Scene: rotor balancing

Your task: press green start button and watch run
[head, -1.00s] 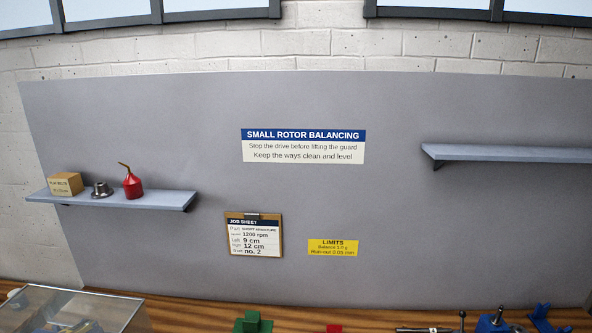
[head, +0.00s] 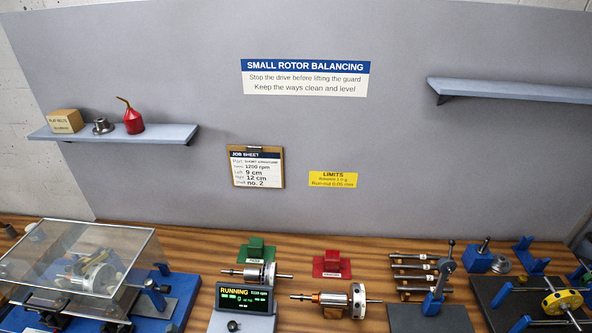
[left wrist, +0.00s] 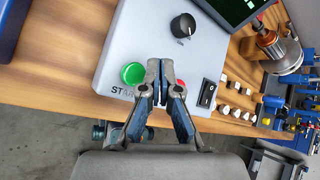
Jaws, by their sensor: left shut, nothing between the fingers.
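The control box (head: 215,322) stands at the bench's front middle, and its screen (head: 243,299) reads RUNNING in yellow with small green figures. In the left wrist view the green start button (left wrist: 133,73) sits on the light panel beside the lettering "ST", partly covered. My left gripper (left wrist: 160,98) is shut and empty over the panel, just right of the green button and apart from it in the picture. A red button (left wrist: 180,87) shows partly behind the fingers. A black knob (left wrist: 183,25) and a rocker switch (left wrist: 207,93) are also there. My right gripper is not in view.
A clear guard (head: 75,255) covers the balancing machine at left. A job sheet (head: 256,167) hangs behind.

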